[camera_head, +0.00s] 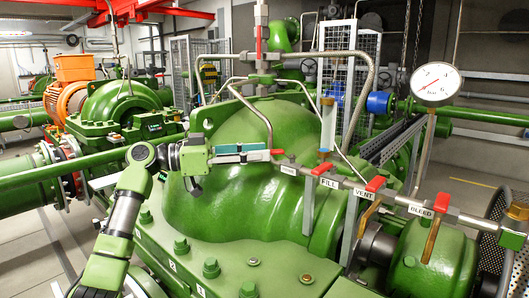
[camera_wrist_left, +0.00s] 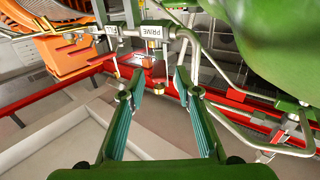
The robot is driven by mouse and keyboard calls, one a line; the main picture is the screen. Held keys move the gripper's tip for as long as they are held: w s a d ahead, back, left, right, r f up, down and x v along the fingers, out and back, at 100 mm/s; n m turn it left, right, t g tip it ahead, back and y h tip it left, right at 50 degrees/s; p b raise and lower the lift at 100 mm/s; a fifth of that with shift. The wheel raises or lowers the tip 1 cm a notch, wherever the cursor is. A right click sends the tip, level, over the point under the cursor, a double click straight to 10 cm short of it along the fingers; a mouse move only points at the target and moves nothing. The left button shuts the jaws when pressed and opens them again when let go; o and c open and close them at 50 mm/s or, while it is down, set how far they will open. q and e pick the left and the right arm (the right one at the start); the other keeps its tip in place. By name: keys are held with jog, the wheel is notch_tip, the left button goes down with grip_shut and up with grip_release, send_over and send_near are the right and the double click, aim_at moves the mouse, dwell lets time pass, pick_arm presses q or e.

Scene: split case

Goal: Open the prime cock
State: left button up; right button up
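The prime cock has a red lever (camera_head: 275,152) at the left end of the manifold pipe, above a PRIME label (camera_head: 288,171). The label also shows in the left wrist view (camera_wrist_left: 153,45). My left gripper (camera_head: 262,152) points right, its fingertips close to the red lever in the head view. In the left wrist view, the gripper (camera_wrist_left: 166,82) has its two teal fingers apart. Red parts show between and beyond the fingertips; whether any finger touches the lever I cannot tell. My right gripper is not in view.
Along the same pipe are the red-levered FILL (camera_head: 329,183), VENT (camera_head: 363,194) and BLEED (camera_head: 421,212) cocks. A pressure gauge (camera_head: 436,83) stands on the right. The large green pump casing (camera_head: 240,200) lies beneath the manifold. Thin pipes arch above the gripper.

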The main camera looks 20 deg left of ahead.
pick_arm(q)
jog(key=v, duration=0.9)
jog(key=shift+s+a, duration=0.2)
jog(key=shift+a, duration=0.1)
